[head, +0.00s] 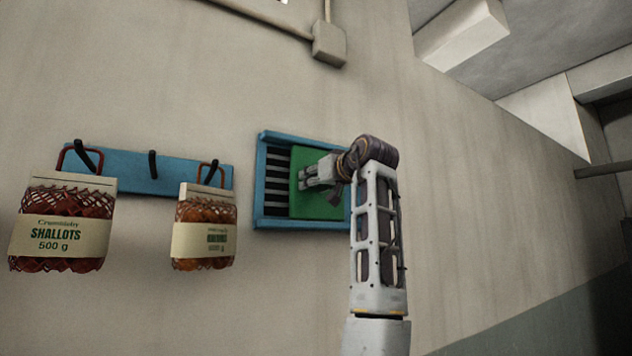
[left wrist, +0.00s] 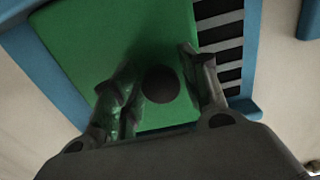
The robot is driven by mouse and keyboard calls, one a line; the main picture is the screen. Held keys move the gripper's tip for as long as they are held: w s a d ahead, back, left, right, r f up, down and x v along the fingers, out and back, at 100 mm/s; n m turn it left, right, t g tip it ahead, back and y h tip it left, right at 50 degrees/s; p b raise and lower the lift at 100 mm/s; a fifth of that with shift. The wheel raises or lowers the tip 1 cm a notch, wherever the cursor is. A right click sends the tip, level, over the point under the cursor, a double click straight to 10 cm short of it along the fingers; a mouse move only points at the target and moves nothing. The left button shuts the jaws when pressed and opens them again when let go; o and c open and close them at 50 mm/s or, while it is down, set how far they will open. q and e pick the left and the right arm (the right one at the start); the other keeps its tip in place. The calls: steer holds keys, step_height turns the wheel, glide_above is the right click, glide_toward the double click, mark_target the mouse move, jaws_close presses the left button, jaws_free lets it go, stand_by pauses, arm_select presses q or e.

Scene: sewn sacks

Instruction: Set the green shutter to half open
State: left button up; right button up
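The green shutter (head: 326,203) sits in a blue frame (head: 260,190) on the wall. Dark slots with pale bars (head: 277,180) show uncovered on its left side in the head view. The shutter covers the middle and what shows of the right; my arm hides part of that side. My left gripper (head: 308,178) is at the shutter's face. In the left wrist view, its fingers (left wrist: 160,70) stand apart on either side of a dark round knob (left wrist: 161,85) on the shutter (left wrist: 110,40), with a visible gap to the right finger. My right gripper is out of view.
Left of the frame, a blue rail (head: 132,172) with dark hooks holds a net bag of shallots (head: 60,235) and another labelled net bag (head: 205,238). A grey box (head: 329,44) with conduit is above. The wall to the right is bare.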

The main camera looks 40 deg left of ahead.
arm_select(q)
steer(key=shift+o, duration=0.3)
steer(key=shift+w, duration=0.1)
steer(key=v, duration=1.2)
stand_by(0.6)
